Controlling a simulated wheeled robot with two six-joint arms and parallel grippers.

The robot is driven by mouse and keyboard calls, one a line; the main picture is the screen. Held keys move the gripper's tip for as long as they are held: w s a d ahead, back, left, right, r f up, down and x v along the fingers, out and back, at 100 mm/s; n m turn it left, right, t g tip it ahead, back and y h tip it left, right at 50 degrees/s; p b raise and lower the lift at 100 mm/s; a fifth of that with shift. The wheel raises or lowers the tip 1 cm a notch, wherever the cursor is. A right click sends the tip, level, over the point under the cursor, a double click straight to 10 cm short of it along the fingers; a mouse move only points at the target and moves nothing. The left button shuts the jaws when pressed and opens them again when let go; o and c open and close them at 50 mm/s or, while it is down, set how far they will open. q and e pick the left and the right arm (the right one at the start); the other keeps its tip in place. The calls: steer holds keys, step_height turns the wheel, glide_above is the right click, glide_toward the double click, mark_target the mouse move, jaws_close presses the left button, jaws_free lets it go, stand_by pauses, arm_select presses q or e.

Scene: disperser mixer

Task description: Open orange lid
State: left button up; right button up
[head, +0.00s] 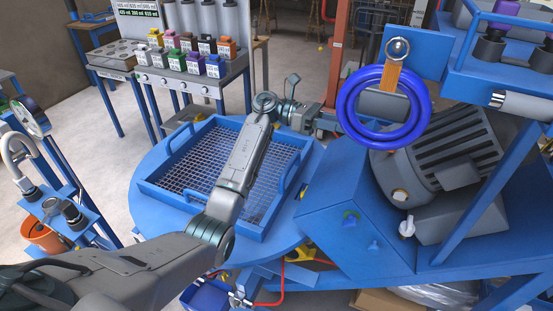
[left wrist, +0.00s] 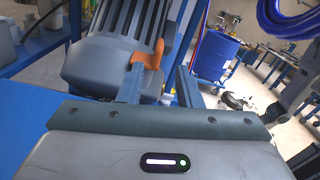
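My left gripper (head: 330,121) reaches in from the left, over the far side of the blue round platform, close to the motor and the blue hose coil. In the left wrist view its two fingers (left wrist: 160,88) are apart with a gap between them. An orange piece (left wrist: 150,56), perhaps the orange lid, stands at the edge of a grey housing (left wrist: 105,72), just beyond the gap and nearer the left finger. I cannot tell whether a finger touches it. In the head view I cannot make out this piece. My right gripper is not in view.
A blue hose coil (head: 425,112) hangs on an orange strap (head: 391,78) before the ribbed grey motor (head: 455,150). A blue mesh tray (head: 180,188) lies below my left arm. A rack with colored-capped containers (head: 190,62) stands behind. A blue drum (left wrist: 212,58) stands farther back.

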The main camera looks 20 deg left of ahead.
arm_select(q)
steer(key=s+a+f+n+t+y, duration=0.1)
steer(key=a+f+n+t+y, duration=0.2)
steer(key=n+t, duration=0.4)
steer(key=s+a+f+n+t+y, duration=0.2)
steer(key=a+f+n+t+y, duration=0.2)
steer(key=n, duration=1.2)
steer(key=s+a+f+n+t+y, duration=0.1)
steer(key=a+f+n+t+y, duration=0.2)
steer(key=a+n+t+y, duration=0.4)
steer(key=shift+s+a+f+n+t+y, duration=0.2)
steer(key=shift+n+t+y, duration=1.3)
steer(key=shift+n, duration=1.3)
steer(key=shift+t+h, duration=0.3)
